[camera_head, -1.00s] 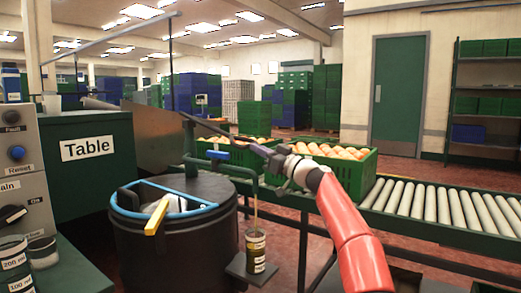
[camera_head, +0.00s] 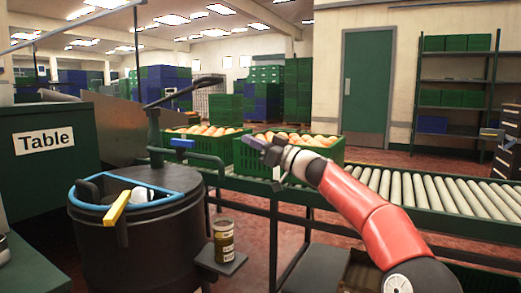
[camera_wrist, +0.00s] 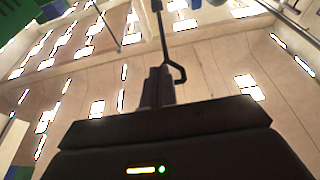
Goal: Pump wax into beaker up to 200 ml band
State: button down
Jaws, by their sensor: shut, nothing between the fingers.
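The black wax drum (camera_head: 150,245) with a blue rim stands at left in the head view. A dark pump post (camera_head: 154,130) rises from it, and its lever (camera_head: 185,91) slants up to the right. A spout pipe (camera_head: 207,158) curves out at the drum's right. The beaker (camera_head: 224,245), banded and labelled, stands upright on a small bracket (camera_head: 221,262) below the spout. Its fill level is too small to read. No stream shows at the spout. My gripper (camera_head: 262,147) is shut and empty, apart from the lever, below and right of its end. My gripper's dark body fills the lower wrist view.
Two green crates of oranges (camera_head: 246,158) stand behind my gripper. A roller conveyor (camera_head: 440,195) runs along the right. A yellow-handled tool (camera_head: 117,207) leans on the drum rim. A green box labelled Table (camera_head: 45,165) is at left.

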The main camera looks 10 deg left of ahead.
jog(key=shift+f+v, duration=0.15)
jog(key=shift+v, duration=0.55)
jog(key=shift+f+v, duration=0.15)
jog(key=shift+v, duration=0.55)
jog(key=shift+a, duration=0.1)
dwell(0.5)
